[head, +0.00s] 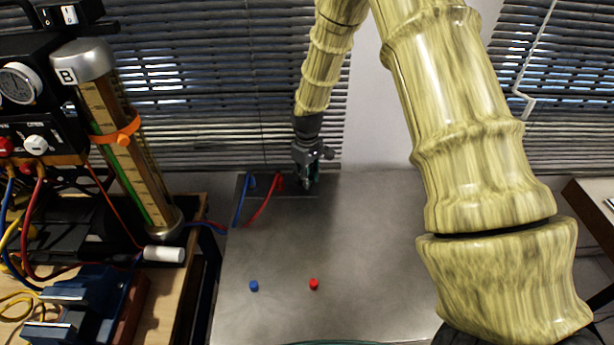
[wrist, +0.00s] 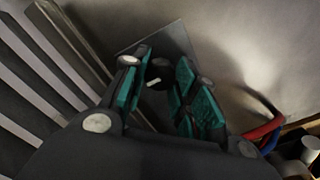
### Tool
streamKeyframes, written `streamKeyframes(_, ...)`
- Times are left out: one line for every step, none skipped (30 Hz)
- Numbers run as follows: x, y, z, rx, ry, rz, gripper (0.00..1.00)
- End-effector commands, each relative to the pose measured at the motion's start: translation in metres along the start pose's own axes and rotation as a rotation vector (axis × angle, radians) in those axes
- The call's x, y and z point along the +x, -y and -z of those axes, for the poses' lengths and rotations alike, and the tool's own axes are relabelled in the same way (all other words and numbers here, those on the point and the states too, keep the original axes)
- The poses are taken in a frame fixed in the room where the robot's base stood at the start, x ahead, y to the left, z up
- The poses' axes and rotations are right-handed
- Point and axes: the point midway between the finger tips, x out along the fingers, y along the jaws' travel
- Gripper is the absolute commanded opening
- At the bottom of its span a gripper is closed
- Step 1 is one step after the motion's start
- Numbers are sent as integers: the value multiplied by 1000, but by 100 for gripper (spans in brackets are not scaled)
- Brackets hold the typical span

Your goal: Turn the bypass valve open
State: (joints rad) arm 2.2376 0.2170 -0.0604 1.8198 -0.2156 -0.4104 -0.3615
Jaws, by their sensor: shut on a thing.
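My gripper (head: 308,182) is at the back of the grey metal table in the head view, pointing down. In the wrist view my gripper (wrist: 161,86) has its teal-padded fingers on either side of a dark round knob with a short white bar. This knob, apparently the bypass valve (wrist: 160,70), sits over a grey plate. My gripper is shut on it; the contact itself is partly hidden by the fingers. In the head view the valve is hidden by my gripper, and its turn angle cannot be read there.
Blue (head: 241,200) and red (head: 263,205) hoses run close left of my gripper. A blue cap (head: 254,286) and a red cap (head: 314,284) stand on the table (head: 370,250). A tall gauge column (head: 150,175) stands left. The table's middle is mostly clear.

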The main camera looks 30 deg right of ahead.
Motion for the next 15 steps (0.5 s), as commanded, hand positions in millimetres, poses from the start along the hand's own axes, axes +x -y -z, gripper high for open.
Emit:
streamKeyframes(3, 1, -3, 0, 6, 3, 32)
streamKeyframes(3, 1, -3, 0, 6, 3, 38)
streamKeyframes(3, 1, -2, 0, 5, 2, 45)
streamKeyframes(2, 1, -2, 0, 5, 2, 50)
streamKeyframes(2, 1, -2, 0, 4, 2, 51)
streamKeyframes(2, 1, -2, 1, 4, 2, 51)
streamKeyframes(2, 1, -2, 1, 3, 1, 51)
streamKeyframes(2, 1, -1, 1, 3, 1, 51)
streamKeyframes(1, 0, -1, 1, 3, 1, 51)
streamKeyframes(1, 0, -1, 1, 2, 1, 51)
streamKeyframes(1, 0, -1, 1, 2, 1, 51)
streamKeyframes(1, 0, -1, 1, 2, 1, 51)
streamKeyframes(1, 0, -1, 1, 2, 1, 51)
streamKeyframes(0, 0, -1, 1, 1, 1, 51)
streamKeyframes(-1, 0, 0, 1, 1, 0, 51)
